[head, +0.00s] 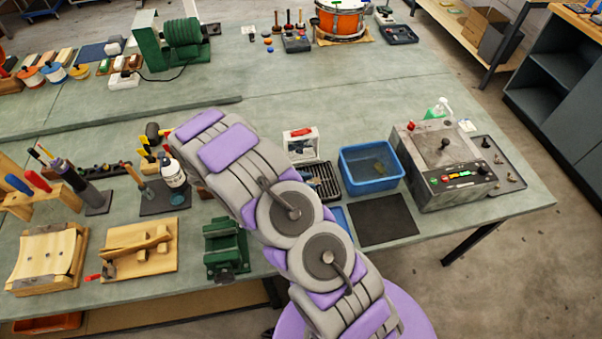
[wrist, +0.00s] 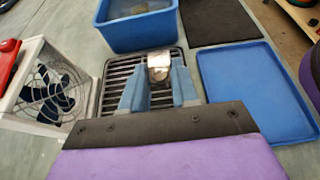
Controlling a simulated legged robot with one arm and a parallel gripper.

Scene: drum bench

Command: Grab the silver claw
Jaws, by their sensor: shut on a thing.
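In the wrist view the silver claw (wrist: 158,68) is a small shiny metal piece between the tips of my gripper (wrist: 158,80). The blue-grey fingers are closed on its sides. The claw is over the black slotted rack (wrist: 113,75); I cannot tell whether it touches the rack. The fingers hide the claw's lower part.
A blue bin (head: 370,181) stands behind the rack. A white-framed fan (wrist: 45,92) is at its left, a flat blue tray (wrist: 260,88) at its right. A black mat (head: 383,220) lies bare in front of the bin. A grey control box (head: 440,165) stands further right.

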